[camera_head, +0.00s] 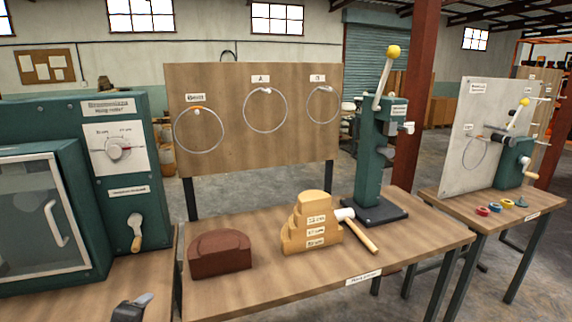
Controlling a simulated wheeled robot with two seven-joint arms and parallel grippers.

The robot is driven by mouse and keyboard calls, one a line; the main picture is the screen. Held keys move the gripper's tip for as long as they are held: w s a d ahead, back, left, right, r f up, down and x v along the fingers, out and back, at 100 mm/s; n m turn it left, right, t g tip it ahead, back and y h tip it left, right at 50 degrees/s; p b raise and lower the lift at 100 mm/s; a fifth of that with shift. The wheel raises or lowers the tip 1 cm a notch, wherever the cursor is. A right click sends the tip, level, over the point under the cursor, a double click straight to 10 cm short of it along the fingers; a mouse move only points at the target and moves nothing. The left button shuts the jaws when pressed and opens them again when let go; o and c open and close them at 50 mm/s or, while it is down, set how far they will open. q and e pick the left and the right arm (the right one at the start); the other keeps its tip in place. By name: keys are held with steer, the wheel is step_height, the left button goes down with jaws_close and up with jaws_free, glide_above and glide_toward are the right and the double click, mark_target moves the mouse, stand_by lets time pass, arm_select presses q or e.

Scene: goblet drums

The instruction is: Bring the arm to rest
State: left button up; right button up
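Part of my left gripper (132,308) shows at the bottom edge, left of the middle, as a dark grey piece with a lighter tip. It is over the front of the left bench, apart from the objects on the benches. Most of it and its arm are cut off by the frame, so its opening cannot be made out. My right gripper and arm are not in view.
The wooden bench (235,293) holds a brown block (220,254), a stepped wooden form (312,225), a mallet (362,232) and a green press (370,160). A green cabinet (90,180) stands left. A ring board (250,100) stands behind. The bench's front is clear.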

arm_select(q)
steer(key=s+d+f+n+g+h, duration=0.1)
steer(key=s+d+f+n+g, duration=0.2)
steer(key=s+f+n, duration=0.45)
steer(key=s+d+f+n+g, duration=0.3)
steer(key=s+f+n, duration=0.15)
steer(key=s, duration=0.65)
steer(key=s+d+f+n+g+h, duration=0.1)
steer(key=s+d+f+n+g, duration=0.15)
steer(key=s+f+n, duration=0.55)
step_height(320, 180, down, 26)
steer(key=s+m+g, duration=0.1)
steer(key=s+m, duration=0.2)
steer(key=s+a+f+g, duration=0.1)
steer(key=s+a+f, duration=0.2)
steer(key=s+f, duration=1.1)
steer(key=shift+s+a+f, duration=0.35)
steer(key=shift+s, duration=0.25)
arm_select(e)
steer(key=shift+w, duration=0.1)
arm_select(q)
steer(key=shift+g, duration=0.25)
steer(key=shift+c, duration=0.3)
